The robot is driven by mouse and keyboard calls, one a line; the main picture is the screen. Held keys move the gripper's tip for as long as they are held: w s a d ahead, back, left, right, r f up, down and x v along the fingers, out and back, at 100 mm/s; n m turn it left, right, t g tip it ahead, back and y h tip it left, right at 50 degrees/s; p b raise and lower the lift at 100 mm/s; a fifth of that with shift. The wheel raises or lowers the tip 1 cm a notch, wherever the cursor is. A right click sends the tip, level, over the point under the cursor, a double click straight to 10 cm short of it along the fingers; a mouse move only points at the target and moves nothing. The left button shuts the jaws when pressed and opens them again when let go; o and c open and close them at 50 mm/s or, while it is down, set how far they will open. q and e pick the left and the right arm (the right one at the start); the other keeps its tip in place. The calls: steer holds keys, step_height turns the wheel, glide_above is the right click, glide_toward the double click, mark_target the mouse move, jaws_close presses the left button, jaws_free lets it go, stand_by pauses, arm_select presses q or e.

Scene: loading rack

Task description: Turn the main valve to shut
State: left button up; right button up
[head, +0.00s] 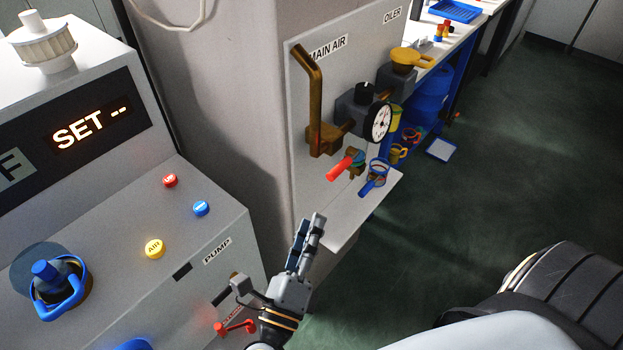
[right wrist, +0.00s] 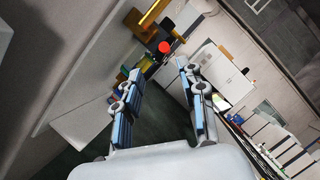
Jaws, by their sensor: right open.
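The MAIN AIR panel (head: 310,165) carries a brass valve (head: 325,140) at its left side. Its long brass lever (head: 318,85) stands upright and bends over at the top. The lever also shows as a yellow bar in the right wrist view (right wrist: 153,14). My right gripper (head: 311,219) is open and empty, below and in front of the panel, apart from the lever. Its two fingers are spread in the right wrist view (right wrist: 158,68), with a red handle end (right wrist: 164,47) beyond them. My left gripper is not in view.
Right of the valve are a dial gauge (head: 379,122) and a yellow-topped oiler (head: 404,60). A red handle (head: 340,170) and a blue handle (head: 374,180) stick out below. A console with a red button (head: 170,181) stands at left. Green floor (head: 470,220) is open at right.

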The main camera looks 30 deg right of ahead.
steer(key=g, duration=0.1)
steer(key=m+p, duration=0.1)
steer(key=p, duration=0.1)
glide_toward(340, 165)
steer(key=x, duration=0.2)
steer(key=p+x, duration=0.1)
steer(key=x, duration=0.1)
steer(key=p+x, duration=0.1)
steer(key=x, duration=0.1)
steer(key=p+x, duration=0.1)
steer(key=x, duration=0.2)
steer(key=shift+f, duration=0.35)
steer(key=shift+w+d, duration=0.3)
steer(key=shift+w, duration=0.05)
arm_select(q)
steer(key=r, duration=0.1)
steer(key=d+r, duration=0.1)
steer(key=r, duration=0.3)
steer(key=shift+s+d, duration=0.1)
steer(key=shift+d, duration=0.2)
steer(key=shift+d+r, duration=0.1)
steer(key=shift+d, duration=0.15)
arm_select(e)
jaws_close()
